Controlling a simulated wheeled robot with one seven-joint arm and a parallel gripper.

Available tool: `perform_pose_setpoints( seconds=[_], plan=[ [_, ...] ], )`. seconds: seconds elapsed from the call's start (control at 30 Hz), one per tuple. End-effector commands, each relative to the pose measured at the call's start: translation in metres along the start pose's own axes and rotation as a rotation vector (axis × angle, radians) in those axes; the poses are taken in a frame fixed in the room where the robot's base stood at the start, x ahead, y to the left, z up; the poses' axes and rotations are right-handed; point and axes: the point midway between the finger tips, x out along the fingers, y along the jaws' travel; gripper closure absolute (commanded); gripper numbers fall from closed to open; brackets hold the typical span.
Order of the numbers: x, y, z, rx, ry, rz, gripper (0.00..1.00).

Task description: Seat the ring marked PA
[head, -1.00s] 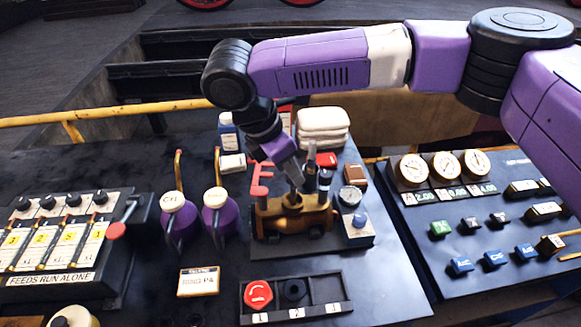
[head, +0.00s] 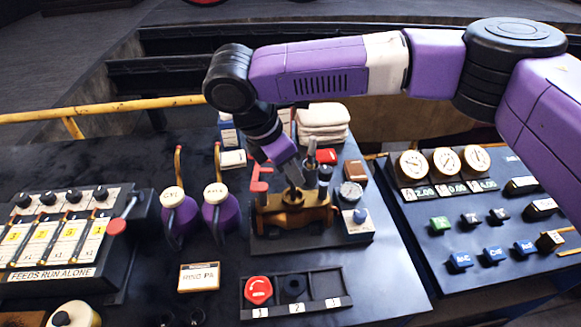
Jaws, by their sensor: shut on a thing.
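My gripper (head: 295,188) points down at the top of a brass valve body (head: 285,218) on a dark plate in the head view. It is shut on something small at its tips. The held thing is mostly hidden, so I cannot read a mark or tell whether it touches the brass. A card lettered RING PA (head: 199,277) lies on the bench at the front. A tray with numbered compartments (head: 318,306) stands to its right. A red round piece (head: 258,290) sits in compartment 1 and a dark round piece (head: 293,287) in compartment 2. Compartment 3 looks empty.
A red upright piece (head: 260,184) stands just left of my gripper. A metal post and a dark fitting (head: 325,176) stand close on its right, with a small gauge (head: 350,192) beyond. Two purple oil cans (head: 218,212) stand left. The bench in front is partly clear.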

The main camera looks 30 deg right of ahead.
Motion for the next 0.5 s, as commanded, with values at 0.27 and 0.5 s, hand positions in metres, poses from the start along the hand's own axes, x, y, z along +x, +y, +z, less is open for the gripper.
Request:
perform_pose_setpoints(
  seconds=[0.27, 0.5],
  plan=[
    [0.0010, -0.0001, -0.0005, 0.000, 0.000, 0.000, 1.00],
    [0.0065, 0.0000, -0.0028, 0.000, 0.000, 0.000, 1.00]
  ],
)
